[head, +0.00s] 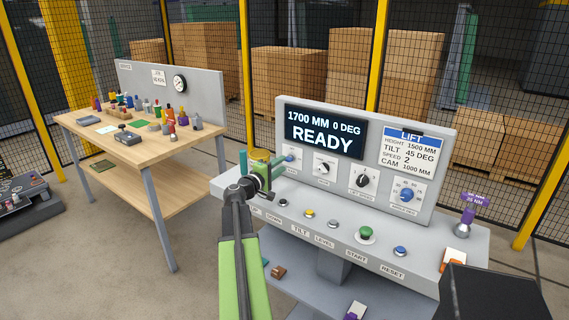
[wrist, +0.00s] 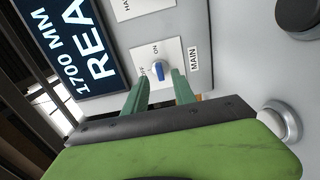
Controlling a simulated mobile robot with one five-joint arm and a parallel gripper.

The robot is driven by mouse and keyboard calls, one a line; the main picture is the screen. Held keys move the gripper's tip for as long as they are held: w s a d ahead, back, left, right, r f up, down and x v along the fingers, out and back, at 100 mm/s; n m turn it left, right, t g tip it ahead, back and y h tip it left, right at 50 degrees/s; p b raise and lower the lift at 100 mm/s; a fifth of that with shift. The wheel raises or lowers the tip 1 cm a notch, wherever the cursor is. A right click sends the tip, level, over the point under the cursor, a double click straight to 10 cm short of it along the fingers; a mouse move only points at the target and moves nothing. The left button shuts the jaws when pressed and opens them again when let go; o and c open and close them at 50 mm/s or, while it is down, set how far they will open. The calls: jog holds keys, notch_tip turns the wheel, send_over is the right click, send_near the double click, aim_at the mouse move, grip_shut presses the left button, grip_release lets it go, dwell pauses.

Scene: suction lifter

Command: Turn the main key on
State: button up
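The main key is a small blue knob (wrist: 158,69) on a white plate with ON and OFF marks, above a MAIN label (wrist: 194,58). It also shows in the head view (head: 289,157), at the left of the console panel. My gripper (wrist: 161,75) is open, with its two green fingers apart and their tips close to the knob, one toward each side. I cannot tell whether they touch it. In the head view my gripper (head: 281,162) is in front of the panel's left end. Which mark the key points to is unclear.
The console (head: 325,228) has several push buttons on its ledge and more dials to the right. Its display (head: 325,132) reads READY, 1700 MM, 0 DEG. A purple-tagged item (head: 465,218) stands at the right end. A wooden workbench (head: 130,150) stands at left.

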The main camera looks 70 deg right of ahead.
jog(key=v, duration=1.3)
jog(key=shift+a, duration=0.2)
jog(key=shift+w, duration=0.1)
jog(key=w+a+r+n+t+p, duration=0.1)
jog(key=w+a+n+t+p, duration=0.15)
jog(key=w+a, duration=0.55)
jog(key=w+a+r+n+t+p, duration=0.1)
jog(key=w+a+t, duration=0.2)
jog(key=w+a, duration=0.55)
jog(key=w+a+f+t+y+p, duration=0.1)
jog(key=w+a+f+y, duration=0.25)
jog(key=w+a, duration=0.35)
jog(key=w+a+f+t+y+p, duration=0.2)
jog(key=w+a+f, duration=0.2)
jog(key=a, duration=0.5)
jog(key=s+a+f+g+y, duration=0.1)
jog(key=s+a+f+y, duration=0.1)
jog(key=a, duration=0.8)
jog(key=s+a+f+g+y, duration=0.1)
jog(key=a+f+y, duration=0.4)
jog(key=a, duration=0.5)
jog(key=s+a+f+g+y+p, duration=0.1)
jog(key=a+y, duration=0.4)
jog(key=a, duration=0.6)
notch_tip(320, 180, down, 3)
jog(key=shift+s+r+g, duration=0.1)
jog(key=shift+s+g, duration=0.35)
jog(key=shift+s, duration=0.45)
